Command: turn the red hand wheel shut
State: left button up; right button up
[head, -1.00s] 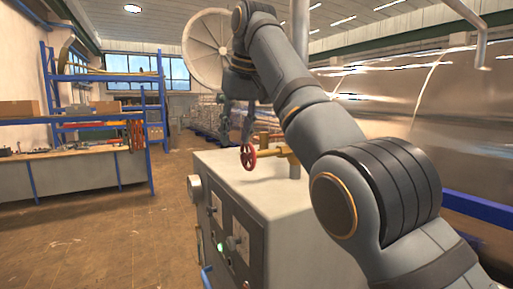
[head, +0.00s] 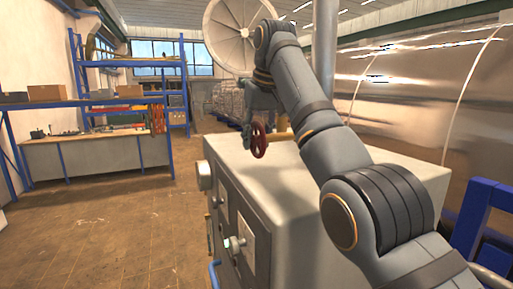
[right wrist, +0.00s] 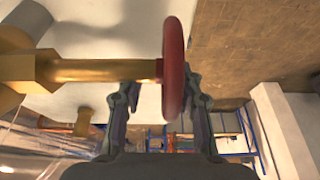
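The red hand wheel (head: 259,139) stands upright on a brass valve stem above the grey cabinet's top. In the right wrist view the wheel (right wrist: 174,70) shows nearly edge-on, with the brass stem (right wrist: 90,71) running left from it. My right gripper (right wrist: 163,100) is open, one finger on each side of the wheel's rim. A gap shows between the rim and the left finger; whether the right finger touches the rim I cannot tell. In the head view the right gripper (head: 247,130) is at the wheel's far left side, partly hidden by it. My left gripper is not in view.
The grey cabinet (head: 285,190) with knobs and a green light stands under the valve. A vertical pipe (head: 325,60) rises behind my right arm. A large shiny metal vessel (head: 420,95) fills the right. A workbench (head: 90,155) stands at left; the floor between is clear.

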jog(key=shift+w+a+f, duration=0.15)
jog(key=shift+a+f, duration=0.05)
jog(key=shift+f, duration=0.2)
jog(key=shift+a, duration=0.15)
jog(key=shift+s+r, duration=0.2)
jog(key=shift+s, duration=0.45)
jog(key=shift+c, duration=0.2)
jog(key=shift+w, duration=0.1)
jog(key=shift+c, duration=1.3)
jog(key=shift+w+f, duration=0.1)
jog(key=shift+w, duration=0.05)
jog(key=shift+c, duration=2.2)
grip_shut()
jog(key=shift+f+b, duration=0.15)
jog(key=shift+b, duration=0.35)
jog(key=t+y+b, duration=0.1)
jog(key=t+b, duration=0.1)
jog(key=b, duration=0.4)
jog(key=t+b, duration=0.3)
jog(key=b, duration=0.3)
jog(key=shift+t+y+b, duration=0.3)
jog(key=shift+y+b, duration=0.05)
jog(key=shift+y, duration=0.05)
pick_arm(q)
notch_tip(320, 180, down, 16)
jog(key=b, duration=0.2)
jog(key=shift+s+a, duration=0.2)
pick_arm(e)
jog(key=shift+r+t, duration=0.5)
jog(key=shift+t, duration=0.1)
